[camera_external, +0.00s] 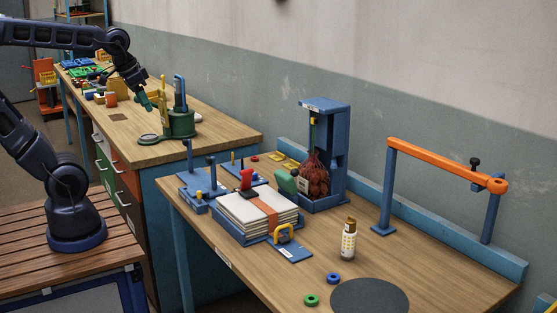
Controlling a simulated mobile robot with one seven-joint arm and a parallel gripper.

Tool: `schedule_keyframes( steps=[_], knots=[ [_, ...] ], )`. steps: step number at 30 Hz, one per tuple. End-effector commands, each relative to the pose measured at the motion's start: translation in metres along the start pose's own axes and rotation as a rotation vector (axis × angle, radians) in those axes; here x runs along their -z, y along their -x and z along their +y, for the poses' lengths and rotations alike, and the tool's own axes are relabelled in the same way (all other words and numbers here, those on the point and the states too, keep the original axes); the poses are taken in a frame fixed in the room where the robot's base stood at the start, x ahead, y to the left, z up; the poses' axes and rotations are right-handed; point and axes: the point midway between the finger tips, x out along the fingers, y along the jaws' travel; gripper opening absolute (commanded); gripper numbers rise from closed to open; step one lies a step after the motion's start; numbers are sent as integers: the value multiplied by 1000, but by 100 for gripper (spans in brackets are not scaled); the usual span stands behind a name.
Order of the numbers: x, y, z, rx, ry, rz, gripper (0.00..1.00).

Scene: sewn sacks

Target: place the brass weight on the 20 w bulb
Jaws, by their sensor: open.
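My gripper (145,97) hangs over the far workbench, just left of a green holder (180,124) with a blue upright. It is open and nothing shows held in it; its fingertips are small and partly mixed with the things behind. A pale bulb-like object with yellow dots and a brass-coloured top (348,243) stands upright on the near bench, and it may be the 20 w bulb; its label is too small to read. I cannot clearly pick out the brass weight among the small items.
The near bench also holds a blue stand with a reddish-brown sack (314,178), a strapped paper stack (256,212), an orange-topped bar frame (437,162), a dark round mat (370,298), and blue (333,279) and green (311,300) rings. Bare wood surrounds the bulb-like object.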

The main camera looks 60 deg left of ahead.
Motion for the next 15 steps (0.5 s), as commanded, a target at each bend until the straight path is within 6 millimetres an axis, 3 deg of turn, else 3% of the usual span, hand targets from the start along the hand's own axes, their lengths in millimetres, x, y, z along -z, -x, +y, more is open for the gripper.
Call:
schedule_keyframes(
  steps=[3, 6, 15],
  knots=[
    [-24, -4, -7, 0, 37, 18, 48],
    [-36, -6, -10, 0, 54, 25, 48],
    [-41, -8, -11, 0, 62, 27, 48]
  ],
)
